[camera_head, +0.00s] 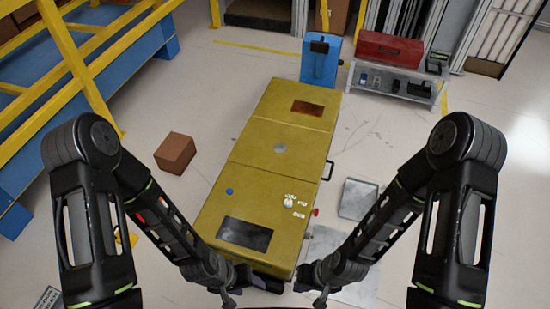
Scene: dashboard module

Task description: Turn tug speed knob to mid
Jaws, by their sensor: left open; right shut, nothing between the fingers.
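The yellow dashboard module (222,205) lies below me, long side running away from me. A small white knob (288,204) sits on its near right part, beside small white lettering too small to read surely. I cannot tell which mark the knob points to. My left gripper (256,281) is at the module's near edge, open, its fingers partly hidden. My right gripper (306,284) is at the near right corner, shut and empty. Both are nearer to me than the knob and apart from it.
A blue button (229,191), a dark panel (245,234) and a red side knob (316,211) are on the module. A cardboard box (175,152) stands left on the floor. A blue box (321,59) and a shelf with a red toolbox (390,49) stand behind.

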